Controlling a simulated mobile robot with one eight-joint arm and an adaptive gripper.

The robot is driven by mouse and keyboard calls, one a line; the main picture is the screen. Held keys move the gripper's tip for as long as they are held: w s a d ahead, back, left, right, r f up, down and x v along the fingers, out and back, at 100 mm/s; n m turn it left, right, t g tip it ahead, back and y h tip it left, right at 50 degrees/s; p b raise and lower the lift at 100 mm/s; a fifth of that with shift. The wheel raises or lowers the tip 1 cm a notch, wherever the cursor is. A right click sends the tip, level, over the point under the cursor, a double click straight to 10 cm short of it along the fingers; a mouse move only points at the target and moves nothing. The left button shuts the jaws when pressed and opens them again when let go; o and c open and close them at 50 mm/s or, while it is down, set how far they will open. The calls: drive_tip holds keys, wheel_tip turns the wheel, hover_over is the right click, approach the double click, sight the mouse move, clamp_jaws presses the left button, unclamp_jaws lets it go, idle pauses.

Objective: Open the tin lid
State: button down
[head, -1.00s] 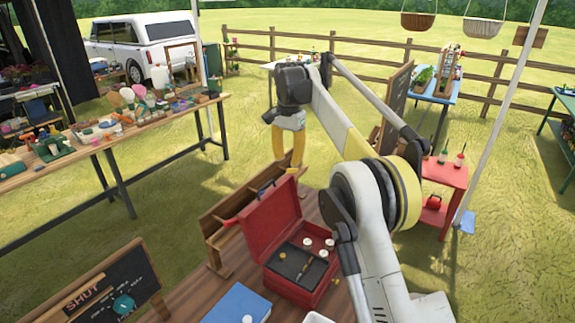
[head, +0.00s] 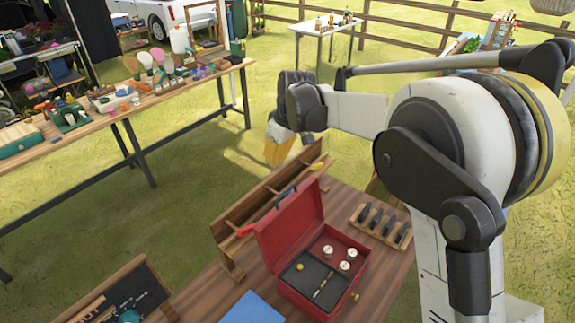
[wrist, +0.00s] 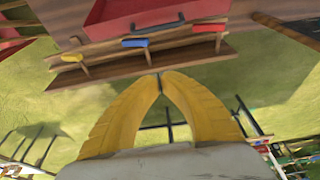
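A red metal box (head: 309,255) stands on the wooden table with its lid (head: 290,222) raised. Inside are a dark tray and several small white-topped pieces. A flat blue thing (head: 252,308), perhaps a tin, is cut off at the bottom of the head view; I cannot tell its lid's state. My gripper (head: 274,162) hangs beyond the wooden rack behind the red box. In the wrist view its yellow fingers (wrist: 161,76) meet at the tips with nothing visible between them. The red box's lid (wrist: 160,15) and handle show above them there.
A wooden rack (head: 232,262) holding coloured-handled tools stands behind the red box. A wooden holder (head: 381,226) with dark pieces is to its right. A small chalkboard (head: 125,293) stands at lower left. A long cluttered table (head: 150,108) is at the left, with grass between.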

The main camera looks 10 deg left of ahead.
wheel_tip(320, 180, down, 9)
drive_tip(key=s+d, duration=0.1)
idle(0.5)
drive_tip(key=shift+s+d, duration=0.1)
drive_tip(key=shift+s, duration=0.05)
drive_tip(key=s+d+r+t+y+b, duration=0.1)
drive_tip(key=s+d+r+y+b, duration=0.1)
drive_tip(key=d, duration=0.5)
drive_tip(key=shift+s+d+b, duration=0.15)
drive_tip(key=shift+s+b, duration=0.3)
drive_tip(key=shift+s, duration=0.65)
